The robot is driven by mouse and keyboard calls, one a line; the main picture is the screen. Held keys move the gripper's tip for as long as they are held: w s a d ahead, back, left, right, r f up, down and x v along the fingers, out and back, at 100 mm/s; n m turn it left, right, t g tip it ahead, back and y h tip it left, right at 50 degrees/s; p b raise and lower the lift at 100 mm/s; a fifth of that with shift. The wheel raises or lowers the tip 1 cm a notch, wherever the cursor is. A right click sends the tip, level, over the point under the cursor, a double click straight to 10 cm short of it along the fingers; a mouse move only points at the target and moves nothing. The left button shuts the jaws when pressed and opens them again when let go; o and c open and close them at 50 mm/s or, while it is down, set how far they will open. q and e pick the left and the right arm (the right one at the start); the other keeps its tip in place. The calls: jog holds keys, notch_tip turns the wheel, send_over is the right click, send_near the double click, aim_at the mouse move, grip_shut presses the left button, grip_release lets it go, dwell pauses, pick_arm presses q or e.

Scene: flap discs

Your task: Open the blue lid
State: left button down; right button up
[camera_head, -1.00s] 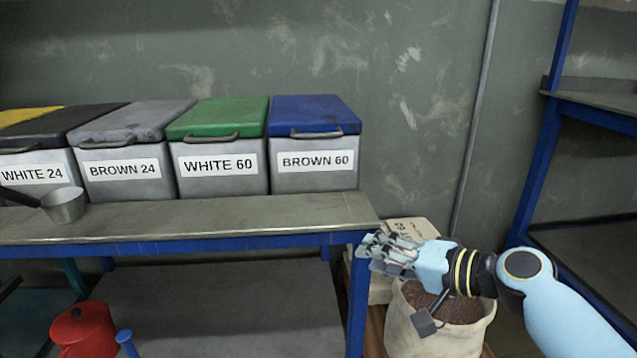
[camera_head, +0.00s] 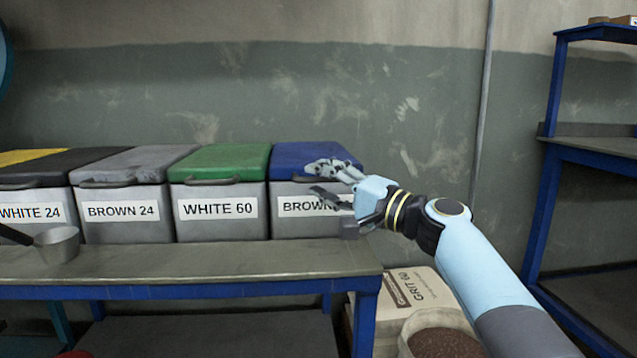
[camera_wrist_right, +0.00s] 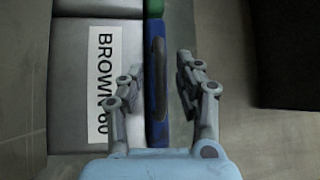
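The blue lid (camera_head: 290,158) lies closed on the grey bin labelled BROWN 60 (camera_head: 284,225), the rightmost bin on the bench. My right gripper (camera_head: 322,180) is in front of the lid's right part and hides some of the label and the lid's handle. In the right wrist view the gripper (camera_wrist_right: 160,85) is open, its fingers apart on either side of the lid's front edge (camera_wrist_right: 151,120) and the dark handle (camera_wrist_right: 158,60). I see no clear contact with the handle. My left gripper is out of view.
A green lid (camera_head: 220,161) on the WHITE 60 bin adjoins the blue one at left. Other lidded bins and a metal scoop (camera_head: 58,245) stand further left on the bench (camera_head: 230,258). A GRIT 60 box (camera_head: 395,295) and a filled sack (camera_head: 440,335) are below right.

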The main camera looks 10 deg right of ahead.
jog(key=shift+w+a+r, duration=0.1)
jog(key=shift+w+a, duration=0.35)
grip_shut()
